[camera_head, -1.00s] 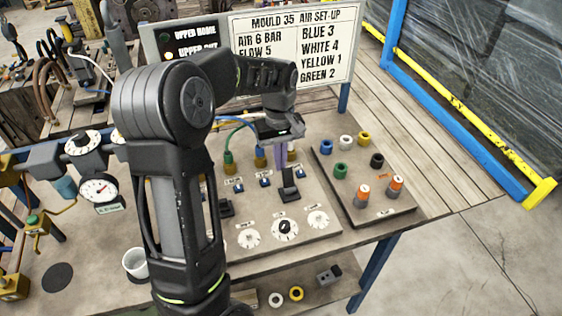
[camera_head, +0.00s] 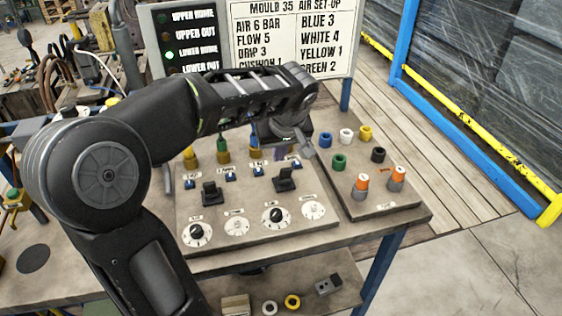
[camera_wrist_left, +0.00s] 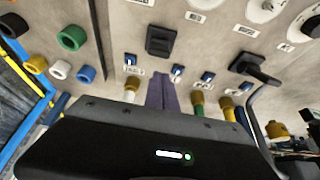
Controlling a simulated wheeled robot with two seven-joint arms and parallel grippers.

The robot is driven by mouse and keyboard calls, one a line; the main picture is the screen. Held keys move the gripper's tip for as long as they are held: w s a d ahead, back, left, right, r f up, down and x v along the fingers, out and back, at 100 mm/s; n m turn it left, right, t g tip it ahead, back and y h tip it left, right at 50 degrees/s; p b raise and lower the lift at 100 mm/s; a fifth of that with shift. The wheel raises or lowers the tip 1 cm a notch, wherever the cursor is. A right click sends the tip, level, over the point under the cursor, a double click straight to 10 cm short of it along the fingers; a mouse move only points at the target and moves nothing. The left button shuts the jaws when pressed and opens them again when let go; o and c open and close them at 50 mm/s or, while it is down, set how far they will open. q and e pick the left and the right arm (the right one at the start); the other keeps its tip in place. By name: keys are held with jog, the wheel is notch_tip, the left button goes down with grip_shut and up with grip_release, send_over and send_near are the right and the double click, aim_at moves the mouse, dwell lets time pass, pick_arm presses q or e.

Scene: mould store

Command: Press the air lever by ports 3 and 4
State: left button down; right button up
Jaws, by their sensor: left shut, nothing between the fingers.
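The air lever by ports 3 and 4 (camera_head: 286,180) is the right one of two black levers on the grey panel. It also shows in the left wrist view (camera_wrist_left: 160,41), where it looks flat, while the handle of the other lever (camera_wrist_left: 252,67) sticks out. My left gripper (camera_head: 283,152) is shut and empty, largely hidden behind my own wrist in the head view. In the left wrist view its purple fingertips (camera_wrist_left: 162,80) are close to the lever on the port side, with a small gap in the picture. The fingers hide one port fitting. My right gripper is out of view.
Brass port fittings with hoses, such as the green one (camera_head: 223,150), stand behind the levers. Dials (camera_head: 274,215) lie in front. Coloured rings (camera_head: 340,161) and two orange-topped fittings (camera_head: 361,182) sit on a board at right. The set-up sign (camera_head: 292,38) stands behind.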

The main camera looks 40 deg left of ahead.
pick_arm(q)
jog(key=shift+r+p, duration=0.45)
jog(key=shift+r, duration=0.4)
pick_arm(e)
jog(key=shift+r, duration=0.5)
pick_arm(q)
notch_tip(320, 180, up, 9)
send_over(282, 170)
jog(key=shift+f, duration=0.1)
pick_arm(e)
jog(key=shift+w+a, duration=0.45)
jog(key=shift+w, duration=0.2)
